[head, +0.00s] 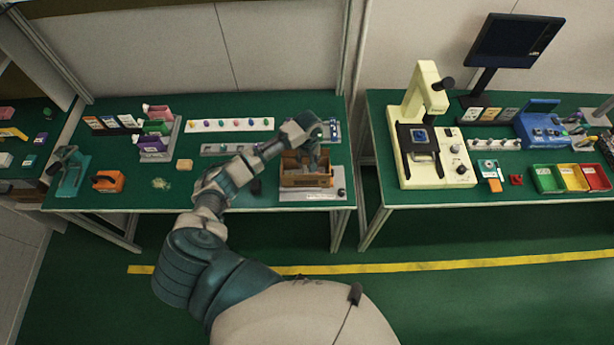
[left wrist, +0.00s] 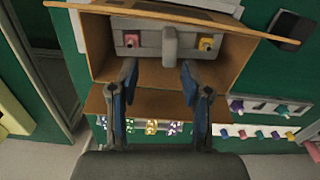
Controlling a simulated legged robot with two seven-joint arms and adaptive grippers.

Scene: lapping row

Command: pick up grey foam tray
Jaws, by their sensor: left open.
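A brown cardboard box (head: 305,180) stands open near the right front edge of the left green bench. In the left wrist view, the box (left wrist: 110,62) has its flaps spread. Inside it sits the grey foam tray (left wrist: 169,42), with a raised grey block in its middle and a pink and an orange-yellow piece at either side. My left gripper (head: 312,150) is over the box. In the left wrist view its two blue-padded fingers (left wrist: 157,75) are apart, with nothing between them, just short of the raised block. My right gripper is not in view.
A grey base plate (head: 338,193) lies under the box. A white strip with coloured knobs (head: 232,125) lies behind my left arm. An orange case (head: 107,181) and small bins (head: 155,143) stand to the left. A gap separates this bench from the right one, which holds a cream microscope (head: 425,100).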

